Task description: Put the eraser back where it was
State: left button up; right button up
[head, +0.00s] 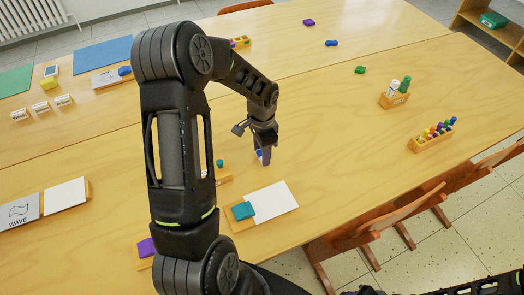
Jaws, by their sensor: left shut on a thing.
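My left gripper (263,150) reaches down over the middle of the near table. It is shut on a small blue-and-white piece, which looks like the eraser (259,155). The fingers hide most of it, and I cannot tell whether it touches the table. Just below the gripper, a white sheet (278,201) lies on a wooden board, with a teal block (243,210) at its left end. My right gripper does not show; only dark arm parts are at the bottom right.
A wooden holder with markers (432,139) and another with white and green bottles (395,93) stand at the right. Small green (360,69), blue (331,43) and purple (308,22) pieces lie farther back. Chairs (390,222) line the near right edge. The table right of the gripper is clear.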

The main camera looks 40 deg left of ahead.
pick_arm(q)
jog(key=shift+f, duration=0.25)
jog(key=o, duration=1.2)
jog(key=shift+r, duration=0.1)
jog(key=shift+r, duration=0.1)
notch_tip(320, 180, up, 12)
jog(key=shift+b, duration=0.3)
